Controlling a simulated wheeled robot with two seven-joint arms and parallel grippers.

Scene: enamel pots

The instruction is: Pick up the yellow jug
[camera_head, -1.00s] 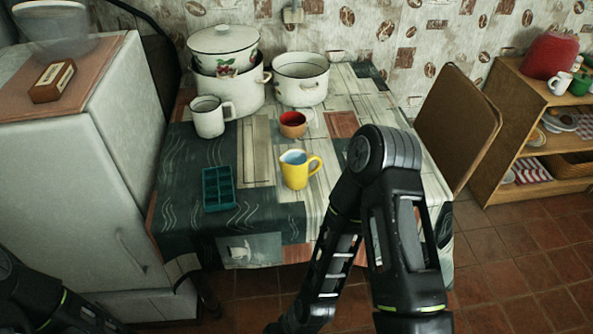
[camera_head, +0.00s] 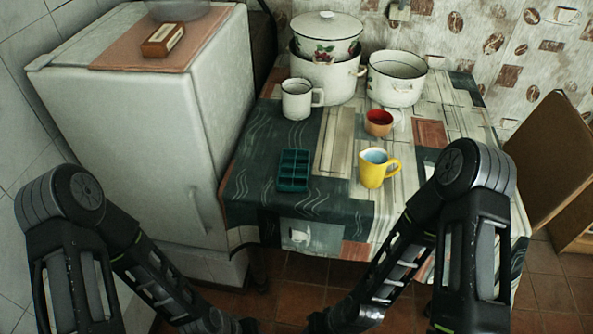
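The yellow jug (camera_head: 373,171) stands upright on the table near its front edge, right of centre, with a pale blue inside and its handle to the right. Both my arms reach down in front of the table. My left gripper (camera_head: 247,325) shows only as a dark shape at the bottom edge, and its fingers cannot be made out. My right gripper (camera_head: 318,322) is also at the bottom edge, below and left of the jug and apart from it. Its fingers are not clear either.
On the table (camera_head: 250,215) are a teal tray (camera_head: 293,171), a white mug (camera_head: 297,100), a red-and-orange cup (camera_head: 379,122), an open white pot (camera_head: 396,80) and a lidded pot (camera_head: 326,40) stacked on another. A white fridge (camera_head: 150,120) stands left; a brown chair (camera_head: 556,150) stands right.

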